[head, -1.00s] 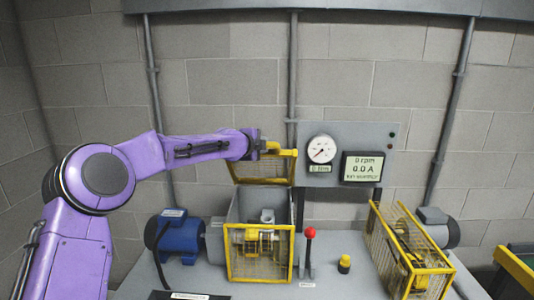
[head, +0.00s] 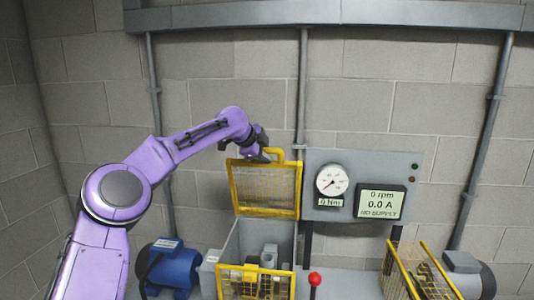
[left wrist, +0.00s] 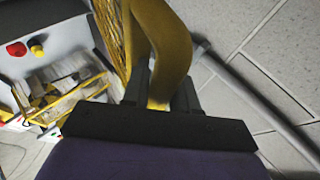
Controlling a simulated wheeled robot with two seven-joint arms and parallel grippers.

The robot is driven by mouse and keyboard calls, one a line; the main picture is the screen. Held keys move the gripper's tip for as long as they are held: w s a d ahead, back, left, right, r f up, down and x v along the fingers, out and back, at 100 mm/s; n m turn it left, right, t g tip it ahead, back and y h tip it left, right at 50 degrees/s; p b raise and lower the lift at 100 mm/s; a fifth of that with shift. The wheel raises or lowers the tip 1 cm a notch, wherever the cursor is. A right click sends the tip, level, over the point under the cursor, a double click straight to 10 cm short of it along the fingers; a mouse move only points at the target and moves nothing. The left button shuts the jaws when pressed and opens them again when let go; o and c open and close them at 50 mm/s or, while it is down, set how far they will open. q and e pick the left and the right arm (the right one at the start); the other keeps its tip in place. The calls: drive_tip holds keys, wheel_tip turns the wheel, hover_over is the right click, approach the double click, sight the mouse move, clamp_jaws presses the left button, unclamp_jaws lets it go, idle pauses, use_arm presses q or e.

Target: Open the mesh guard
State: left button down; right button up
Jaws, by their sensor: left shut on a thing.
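The mesh guard's lid (head: 265,187) is a yellow frame with wire mesh. In the head view it stands raised, nearly upright, at the back of the grey housing, whose inside shows from above. My left gripper (head: 270,154) is at the lid's top edge, shut on its yellow handle. The handle (left wrist: 160,40) also shows large between the fingers of my left gripper (left wrist: 160,92) in the left wrist view. The fixed yellow mesh front (head: 254,283) of the guard is below. My right gripper is not in view.
A blue motor (head: 170,266) is left of the housing. A red-knobbed lever (head: 314,279) stands to its right. A panel with a gauge (head: 332,180) and a display (head: 381,202) is close right of the lid. A second yellow mesh guard (head: 418,272) is farther right.

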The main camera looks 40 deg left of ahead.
use_arm(q)
drive_tip(key=shift+f, duration=0.3)
